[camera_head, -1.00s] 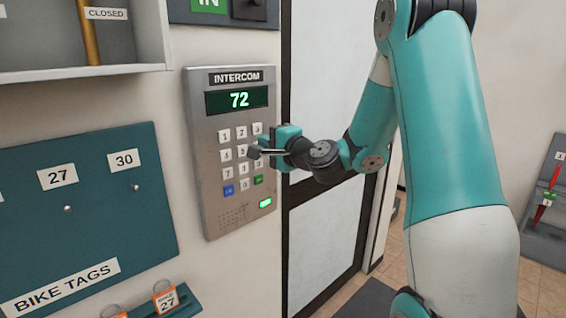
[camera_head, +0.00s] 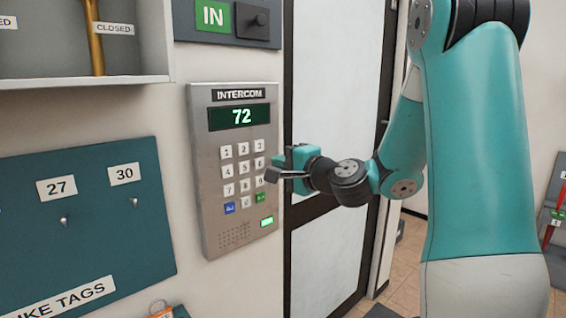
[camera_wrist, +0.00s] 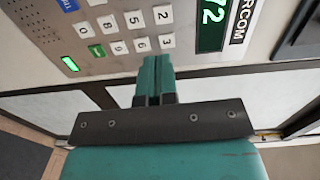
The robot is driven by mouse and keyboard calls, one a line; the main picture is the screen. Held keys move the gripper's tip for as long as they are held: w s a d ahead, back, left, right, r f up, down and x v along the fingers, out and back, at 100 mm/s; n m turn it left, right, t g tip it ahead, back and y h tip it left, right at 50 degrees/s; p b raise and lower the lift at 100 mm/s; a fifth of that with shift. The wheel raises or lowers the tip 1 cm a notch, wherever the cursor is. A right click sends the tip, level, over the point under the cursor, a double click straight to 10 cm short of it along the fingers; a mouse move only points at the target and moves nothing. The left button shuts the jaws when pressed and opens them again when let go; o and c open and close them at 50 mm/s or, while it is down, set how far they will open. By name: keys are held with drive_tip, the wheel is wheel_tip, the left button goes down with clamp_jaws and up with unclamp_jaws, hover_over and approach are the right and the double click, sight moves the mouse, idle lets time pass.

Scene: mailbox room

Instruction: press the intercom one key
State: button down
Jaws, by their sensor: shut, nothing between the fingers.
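The grey intercom panel (camera_head: 207,165) is on the wall in the head view, with a display (camera_head: 240,117) reading 72. Its one key (camera_head: 227,152) is the white key at the keypad's upper left, uncovered. My gripper (camera_head: 270,174) is shut and empty, its tip at the keypad's right edge near the six and nine keys, right of and below the one key. I cannot tell whether it touches the panel. In the wrist view the shut fingers (camera_wrist: 155,62) point towards the keypad near the three key (camera_wrist: 167,41); the one key is out of that view.
A green lamp (camera_head: 266,222) is lit low on the panel. A dark-framed door (camera_head: 330,245) stands just right of it. A teal bike-tag board (camera_head: 95,240) with hooks is to the left.

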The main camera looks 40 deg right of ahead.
drive_tip(key=s+a+f+n+g+y, duration=0.2)
drive_tip(key=s+a+n+g+y, duration=0.25)
drive_tip(key=a+n, duration=0.5)
drive_tip(key=s+a+f+n+g+y, duration=0.35)
drive_tip(key=a+n+g, duration=0.25)
drive_tip(key=a, duration=0.7)
drive_tip(key=s+a+f+n+g+h, duration=0.1)
drive_tip(key=s+n+g+h, duration=0.1)
drive_tip(key=s, duration=0.6)
drive_tip(key=s+a+f+n+g+h, duration=0.1)
drive_tip(key=s+n+g+h, duration=0.2)
drive_tip(key=s+n+g, duration=0.2)
drive_tip(key=s+n, duration=0.1)
drive_tip(key=s, duration=0.2)
drive_tip(key=shift+s+a+f+n, duration=0.2)
drive_tip(key=shift+s+f+n, duration=0.05)
drive_tip(key=shift+s+n, duration=0.15)
